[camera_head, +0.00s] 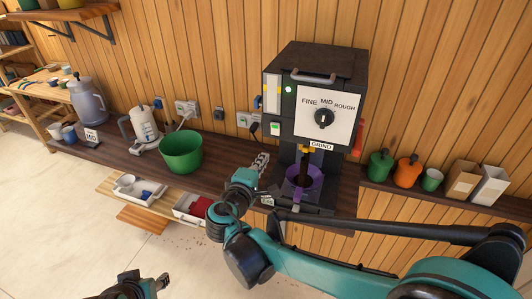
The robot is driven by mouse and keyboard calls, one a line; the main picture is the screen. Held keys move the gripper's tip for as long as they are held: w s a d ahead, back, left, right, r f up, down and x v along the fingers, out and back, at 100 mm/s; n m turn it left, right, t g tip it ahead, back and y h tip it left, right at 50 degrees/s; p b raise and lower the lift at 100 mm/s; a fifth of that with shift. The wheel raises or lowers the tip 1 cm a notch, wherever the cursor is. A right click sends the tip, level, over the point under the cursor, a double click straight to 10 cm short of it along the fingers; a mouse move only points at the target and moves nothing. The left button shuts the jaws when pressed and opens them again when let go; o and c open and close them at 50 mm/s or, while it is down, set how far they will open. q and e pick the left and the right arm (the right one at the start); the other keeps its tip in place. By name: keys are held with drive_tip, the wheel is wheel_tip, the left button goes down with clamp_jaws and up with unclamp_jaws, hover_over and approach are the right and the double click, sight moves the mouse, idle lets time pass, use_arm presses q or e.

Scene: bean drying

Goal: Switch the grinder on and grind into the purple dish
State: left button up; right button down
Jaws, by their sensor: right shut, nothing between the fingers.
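The grinder (318,63) is a dark box against the wooden wall. Its white panel reads FINE, MID, ROUGH around a black dial (323,119), with GRIND below. A green lamp (289,89) is lit, and a white switch with a green face (275,128) sits at the lower left. The purple dish (314,184) stands under the spout; dark brown matter shows between spout and dish. My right gripper (260,162) is shut and empty, left of the dish and below the switch. My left gripper (150,287) is at the bottom edge, partly cut off; its jaws are unclear.
A green bowl (181,153) stands on the dark counter, left of my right gripper. A white kettle-like jug (144,124) and a grey pitcher (89,101) stand farther left. Two open drawers (136,188) jut out in front. Green and orange jars (407,172) stand at the right.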

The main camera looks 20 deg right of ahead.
use_arm(q)
drive_tip(key=shift+s+a+f, duration=0.2)
drive_tip(key=shift+s, duration=0.05)
use_arm(e)
drive_tip(key=s+a, duration=0.2)
drive_tip(key=s, duration=0.1)
drive_tip(key=s+a, duration=0.1)
drive_tip(key=shift+s+f, duration=0.15)
drive_tip(key=shift+f, duration=0.1)
use_arm(q)
drive_tip(key=shift+s, duration=0.1)
use_arm(e)
drive_tip(key=shift+s+a, duration=0.15)
